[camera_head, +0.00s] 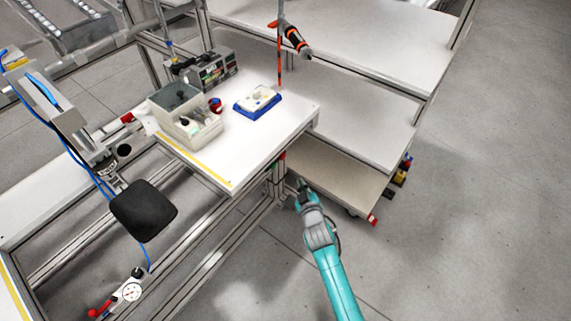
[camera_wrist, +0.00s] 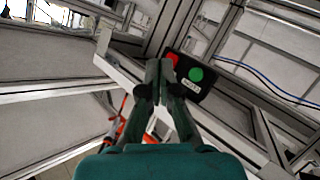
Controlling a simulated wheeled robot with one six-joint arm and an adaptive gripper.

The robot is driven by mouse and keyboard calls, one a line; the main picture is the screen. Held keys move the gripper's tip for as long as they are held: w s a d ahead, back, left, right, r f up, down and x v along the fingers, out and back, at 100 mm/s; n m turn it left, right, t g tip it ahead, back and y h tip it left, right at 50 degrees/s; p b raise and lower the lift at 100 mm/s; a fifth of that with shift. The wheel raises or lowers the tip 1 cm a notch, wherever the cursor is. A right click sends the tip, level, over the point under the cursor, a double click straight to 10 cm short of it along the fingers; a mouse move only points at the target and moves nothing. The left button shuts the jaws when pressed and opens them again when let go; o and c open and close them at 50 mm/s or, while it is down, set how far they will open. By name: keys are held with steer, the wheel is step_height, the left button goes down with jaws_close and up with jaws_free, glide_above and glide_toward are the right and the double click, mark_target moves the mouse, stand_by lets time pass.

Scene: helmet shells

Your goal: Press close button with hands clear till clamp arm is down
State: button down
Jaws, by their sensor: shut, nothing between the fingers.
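In the wrist view a dark button box (camera_wrist: 190,90) is fixed to the bench frame. It carries a red button (camera_wrist: 172,59) and a green button (camera_wrist: 196,74), with a white label below whose words I cannot read. My gripper (camera_wrist: 161,66) is shut and empty. Its tips overlap the box's left end, left of the green button; I cannot tell whether they touch anything. In the head view my gripper (camera_head: 301,184) is just below the bench's front corner. A clamp unit (camera_head: 90,135) with blue hoses and a black pad (camera_head: 143,210) is at the left; whether its arm is down is unclear.
The white bench top (camera_head: 245,140) holds a grey bin (camera_head: 187,115), a blue tray (camera_head: 257,102) and dark boxes (camera_head: 207,68). A red-black hand tool (camera_head: 293,38) hangs above. A tiered white shelf (camera_head: 350,100) stands right of the bench. Floor at right is clear.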

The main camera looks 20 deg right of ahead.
mark_target(273, 166)
steer(key=shift+d, duration=0.15)
steer(key=shift+w, duration=0.1)
steer(key=w+a, duration=0.5)
steer(key=w, duration=0.2)
steer(key=shift+a, duration=0.2)
stand_by(0.4)
steer(key=shift+w+a, duration=0.1)
steer(key=shift+w, duration=0.05)
stand_by(1.2)
steer(key=shift+w+a, duration=0.1)
steer(key=shift+w, duration=0.1)
